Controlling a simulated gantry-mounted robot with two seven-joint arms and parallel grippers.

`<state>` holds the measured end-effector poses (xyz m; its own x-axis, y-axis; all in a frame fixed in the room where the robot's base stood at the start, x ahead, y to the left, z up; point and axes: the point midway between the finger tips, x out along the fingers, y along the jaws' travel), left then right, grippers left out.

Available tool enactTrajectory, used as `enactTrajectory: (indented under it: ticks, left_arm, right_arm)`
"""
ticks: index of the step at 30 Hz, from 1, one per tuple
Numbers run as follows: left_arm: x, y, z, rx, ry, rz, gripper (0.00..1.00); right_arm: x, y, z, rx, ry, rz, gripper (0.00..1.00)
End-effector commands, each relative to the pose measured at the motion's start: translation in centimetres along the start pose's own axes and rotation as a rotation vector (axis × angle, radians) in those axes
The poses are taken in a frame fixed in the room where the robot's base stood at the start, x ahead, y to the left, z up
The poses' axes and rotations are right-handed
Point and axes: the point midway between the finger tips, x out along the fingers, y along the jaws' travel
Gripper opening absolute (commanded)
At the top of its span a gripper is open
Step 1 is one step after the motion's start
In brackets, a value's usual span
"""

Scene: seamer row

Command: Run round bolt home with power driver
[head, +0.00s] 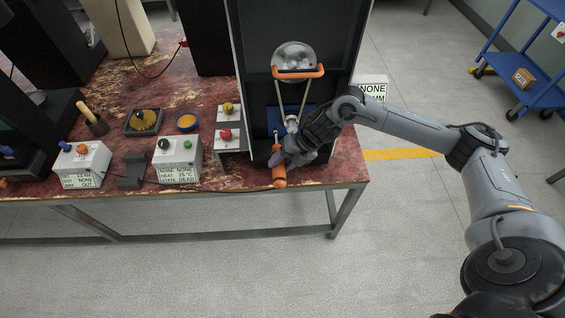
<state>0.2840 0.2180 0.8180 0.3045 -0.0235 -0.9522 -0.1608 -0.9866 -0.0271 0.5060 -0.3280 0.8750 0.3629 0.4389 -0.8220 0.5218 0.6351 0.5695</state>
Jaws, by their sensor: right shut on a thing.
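My right gripper (287,157) is in front of the lower part of a tall dark machine at the table's front edge. It is shut on an orange tool (279,176), which looks like the power driver. The tool stands roughly upright in the grip, its lower end near the table edge; part of it is hidden by the fingers. I cannot pick out the round bolt; it is too small or hidden behind the gripper and wrist. My left gripper is not in view.
The machine carries a silver dome (295,54) with an orange bar (298,74). Left on the worn red table (207,90) stand control boxes (178,160), a dark tray (143,122) and a wooden-handled tool (86,112). A blue cart (520,62) stands at far right; floor in front is clear.

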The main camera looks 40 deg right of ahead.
Motion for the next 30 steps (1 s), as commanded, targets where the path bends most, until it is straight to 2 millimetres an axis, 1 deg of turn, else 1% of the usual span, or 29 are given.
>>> enactTrajectory:
  ticks: [1,13,30]
  left_arm:
    - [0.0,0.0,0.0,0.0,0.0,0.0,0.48]
    - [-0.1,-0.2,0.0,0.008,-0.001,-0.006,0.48]
    - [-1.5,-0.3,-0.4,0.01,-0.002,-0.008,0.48]
  right_arm:
    - [-0.2,0.2,0.3,0.0,-0.009,0.005,0.06]
    - [-0.2,0.2,0.2,0.0,-0.01,0.005,0.06]
    - [-0.2,0.2,-3.2,-0.001,-0.004,0.003,0.06]
